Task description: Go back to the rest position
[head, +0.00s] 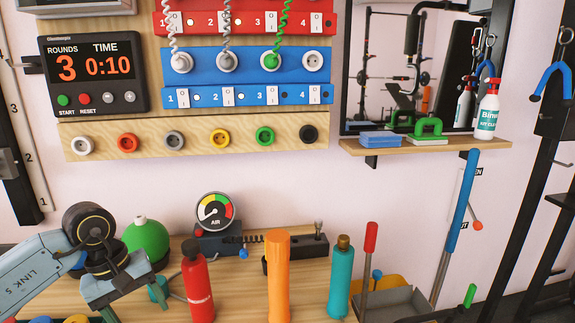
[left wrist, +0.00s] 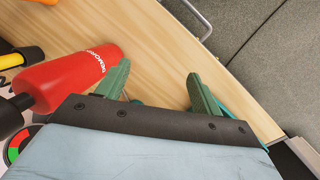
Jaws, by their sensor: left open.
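My left arm comes in from the left in the head view, its grey-blue link bent at a dark wrist joint. My left gripper (head: 135,303) points down over the left part of the wooden bench, next to the green round object (head: 147,240) and left of the red bottle (head: 197,285). In the left wrist view my left gripper (left wrist: 160,88) has its two green fingers well apart with bare wood between them, so it is open and empty. The red bottle lies left of the fingers there (left wrist: 70,82). My right gripper is not in either view.
The bench (head: 235,285) also holds an orange cylinder (head: 277,280), a teal bottle (head: 341,280), an air gauge (head: 215,211) and a grey tray (head: 395,300). Several coloured discs show partly at the lower left edge. The wall carries a timer (head: 93,75), a plug board (head: 190,135) and a shelf (head: 430,147).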

